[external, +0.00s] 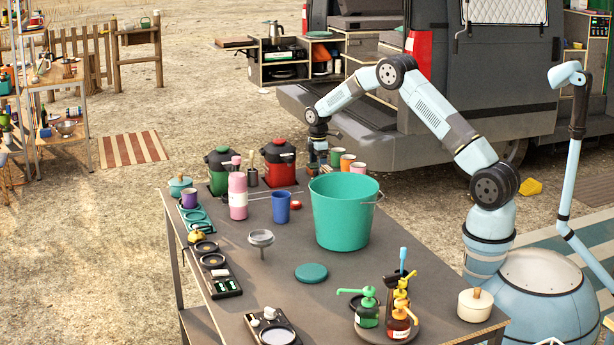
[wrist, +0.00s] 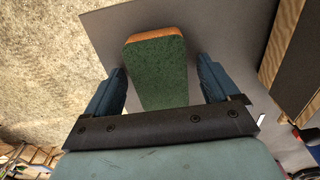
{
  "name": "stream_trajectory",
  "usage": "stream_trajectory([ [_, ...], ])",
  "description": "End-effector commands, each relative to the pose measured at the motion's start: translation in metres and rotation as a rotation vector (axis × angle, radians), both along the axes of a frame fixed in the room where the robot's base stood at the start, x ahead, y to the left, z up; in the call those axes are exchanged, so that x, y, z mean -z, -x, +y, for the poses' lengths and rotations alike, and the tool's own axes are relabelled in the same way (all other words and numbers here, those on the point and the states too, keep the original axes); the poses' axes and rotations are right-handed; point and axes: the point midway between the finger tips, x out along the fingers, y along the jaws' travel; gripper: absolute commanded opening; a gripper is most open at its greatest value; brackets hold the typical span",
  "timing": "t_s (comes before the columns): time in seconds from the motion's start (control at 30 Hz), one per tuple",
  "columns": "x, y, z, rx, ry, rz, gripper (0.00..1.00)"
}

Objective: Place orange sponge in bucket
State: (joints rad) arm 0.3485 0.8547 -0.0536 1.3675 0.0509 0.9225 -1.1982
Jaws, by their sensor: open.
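The orange sponge (wrist: 156,78) shows in the wrist view with a green top face and an orange edge. It lies on a grey surface, between the two blue fingers of my gripper (wrist: 161,66). The fingers are open, with a gap visible on both sides of the sponge. In the external view my gripper (external: 318,152) points down at the far end of the table, behind the bucket. I cannot make out the sponge there. The teal bucket (external: 341,222) stands upright on the table, with its handle at the right. Its bottom inside is hidden.
Coloured cups (external: 347,162), a red canister (external: 280,163) and a green canister (external: 219,170) stand near my gripper. A pink bottle (external: 237,195) and a blue cup (external: 281,207) stand left of the bucket. Pump bottles (external: 368,311) are at the front. The van tailgate (external: 340,117) is behind.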

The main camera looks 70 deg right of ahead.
Motion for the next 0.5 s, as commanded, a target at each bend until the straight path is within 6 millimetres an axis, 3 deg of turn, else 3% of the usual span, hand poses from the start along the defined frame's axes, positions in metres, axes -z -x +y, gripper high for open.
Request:
stream_trajectory([
  [0.23, 0.0030, -0.0003, -0.0001, 0.000, 0.001, -0.002, 0.88],
  [0.5, 0.0029, -0.0004, 0.0000, 0.000, 0.001, -0.002, 0.63],
])
